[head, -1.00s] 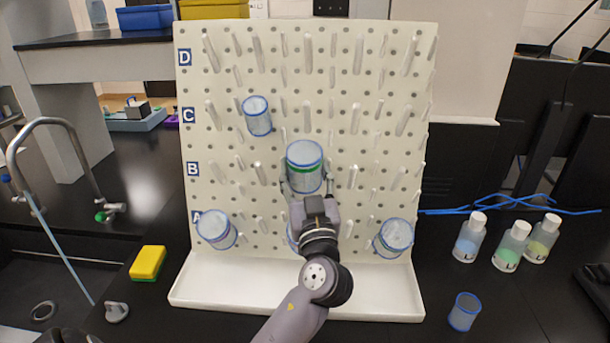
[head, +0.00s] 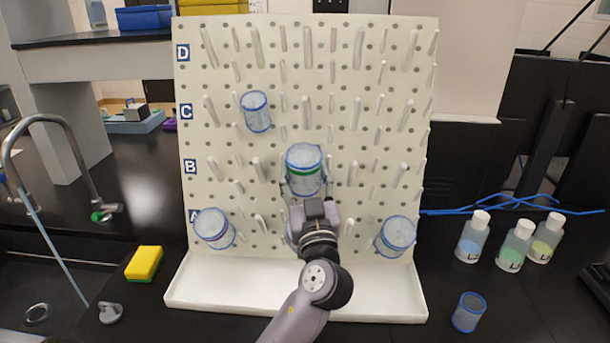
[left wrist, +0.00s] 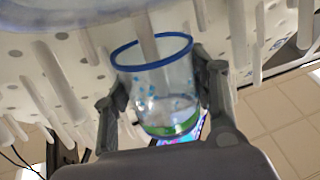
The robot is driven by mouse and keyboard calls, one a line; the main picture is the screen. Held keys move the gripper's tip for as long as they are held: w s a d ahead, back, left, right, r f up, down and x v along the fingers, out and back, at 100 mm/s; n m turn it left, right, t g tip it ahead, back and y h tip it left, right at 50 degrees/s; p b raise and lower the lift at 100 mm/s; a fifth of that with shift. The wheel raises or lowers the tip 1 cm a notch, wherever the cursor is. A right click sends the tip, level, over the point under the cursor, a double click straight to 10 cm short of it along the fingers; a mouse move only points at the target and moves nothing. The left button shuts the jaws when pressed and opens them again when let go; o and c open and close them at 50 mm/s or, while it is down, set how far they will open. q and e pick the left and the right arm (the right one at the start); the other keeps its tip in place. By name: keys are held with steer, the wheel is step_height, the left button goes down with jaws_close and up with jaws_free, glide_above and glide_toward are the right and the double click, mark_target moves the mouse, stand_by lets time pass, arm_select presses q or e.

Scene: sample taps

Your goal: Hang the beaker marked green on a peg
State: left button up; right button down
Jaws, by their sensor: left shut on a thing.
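The beaker marked green (head: 304,171) is a clear cup with a blue rim and a green band, in front of row B of the white pegboard (head: 215,145). My left gripper (head: 306,190) is shut on it from below. In the left wrist view, the beaker (left wrist: 156,85) sits between the two fingers (left wrist: 160,95), with its blue rim toward the board. A peg (left wrist: 148,40) shows at the mouth and appears to reach inside; how deep is hard to tell. My right gripper is not in view.
Other blue-rimmed beakers hang on the board: one at row C (head: 257,112), one low left (head: 214,229), one low right (head: 396,235). One is partly hidden behind my left gripper. A small beaker (head: 468,312), several bottles (head: 512,246) and a yellow sponge (head: 144,263) stand beside the board.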

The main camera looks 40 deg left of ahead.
arm_select(q)
steer(key=o, duration=1.2)
